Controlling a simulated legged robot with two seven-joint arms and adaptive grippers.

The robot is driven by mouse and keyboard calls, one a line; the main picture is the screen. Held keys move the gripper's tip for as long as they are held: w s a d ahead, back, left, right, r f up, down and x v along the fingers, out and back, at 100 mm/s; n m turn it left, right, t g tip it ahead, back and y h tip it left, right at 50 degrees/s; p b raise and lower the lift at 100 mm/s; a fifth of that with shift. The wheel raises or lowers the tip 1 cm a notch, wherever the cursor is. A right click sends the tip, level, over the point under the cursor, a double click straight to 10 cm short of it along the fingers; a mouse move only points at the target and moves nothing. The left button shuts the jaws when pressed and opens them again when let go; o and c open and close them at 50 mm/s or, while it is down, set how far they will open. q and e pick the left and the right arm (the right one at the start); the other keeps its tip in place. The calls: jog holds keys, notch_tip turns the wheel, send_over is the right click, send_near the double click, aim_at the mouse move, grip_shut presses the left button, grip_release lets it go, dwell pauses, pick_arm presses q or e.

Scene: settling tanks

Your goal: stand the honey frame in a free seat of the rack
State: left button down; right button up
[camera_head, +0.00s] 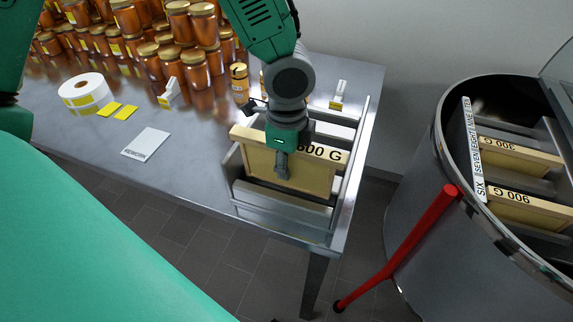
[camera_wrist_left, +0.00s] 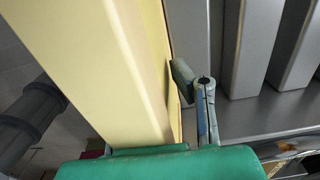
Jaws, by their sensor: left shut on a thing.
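The honey frame (camera_head: 256,163) is a pale wooden frame with a black weight mark on its top bar, partly hidden by my gripper. My left gripper (camera_head: 282,170) points down and is shut on its near face and top bar. The frame is at the metal rack (camera_head: 346,200) on the table's right end, between its side walls. I cannot tell whether it rests in a seat or hangs just above. In the left wrist view the frame (camera_wrist_left: 105,60) fills the left side, with a finger (camera_wrist_left: 183,82) against it; grey rack slats show to the right.
Honey jars (camera_head: 195,68) crowd the table's back left. A tape roll (camera_head: 84,92) and white card (camera_head: 146,144) lie on the table.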

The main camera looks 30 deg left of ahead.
pick_arm(q)
jog(key=shift+s+a+f, duration=0.1)
jog(key=shift+s+f, duration=0.5)
jog(key=shift+f, duration=0.1)
pick_arm(e)
jog(key=shift+f, duration=0.1)
pick_arm(q)
jog(key=c, duration=1.3)
grip_release()
jog(key=r, duration=0.1)
jog(key=w+r, duration=0.1)
jog(key=r, duration=0.1)
jog(key=w+r, duration=0.1)
jog(key=r, duration=0.5)
jog(key=s+r, duration=0.1)
jog(key=r, duration=0.2)
jog(key=shift+s, duration=0.1)
jog(key=shift+w+d+r, duration=0.25)
jog(key=shift+r, duration=0.3)
pick_arm(e)
jog(key=shift+w, duration=0.4)
pick_arm(q)
jog(key=shift+s+r, duration=0.1)
jog(key=shift+s, duration=0.05)
pick_arm(e)
jog(key=shift+a, duration=0.1)
